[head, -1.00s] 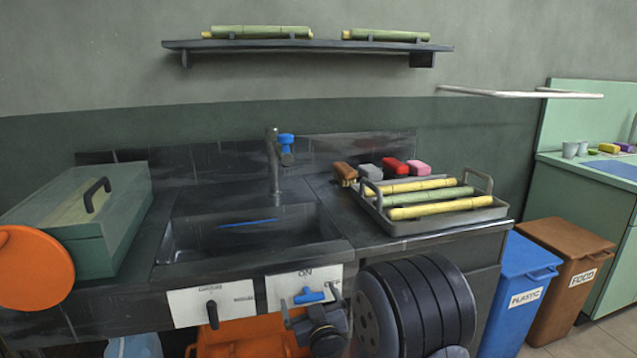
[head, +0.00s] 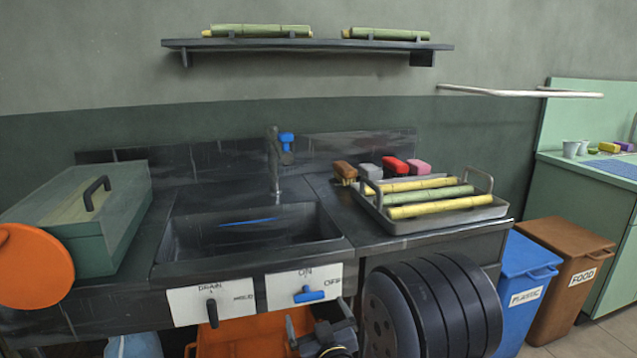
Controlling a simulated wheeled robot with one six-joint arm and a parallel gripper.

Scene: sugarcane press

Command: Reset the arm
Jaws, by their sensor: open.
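My gripper (head: 322,334) is at the bottom of the head view, in front of the sink cabinet and just below the ON/OFF panel (head: 304,284). Its two fingers are apart and nothing shows between them. It does not appear to touch the blue lever (head: 309,295) on the panel, which lies roughly level.
A drain panel with a dark knob (head: 211,312) is left of the lever. The sink (head: 250,235) holds a blue strip. A tray (head: 440,222) with cane pieces stands on the right counter. Blue (head: 520,280) and brown bins (head: 568,262) stand at right. A green box (head: 90,235) is left.

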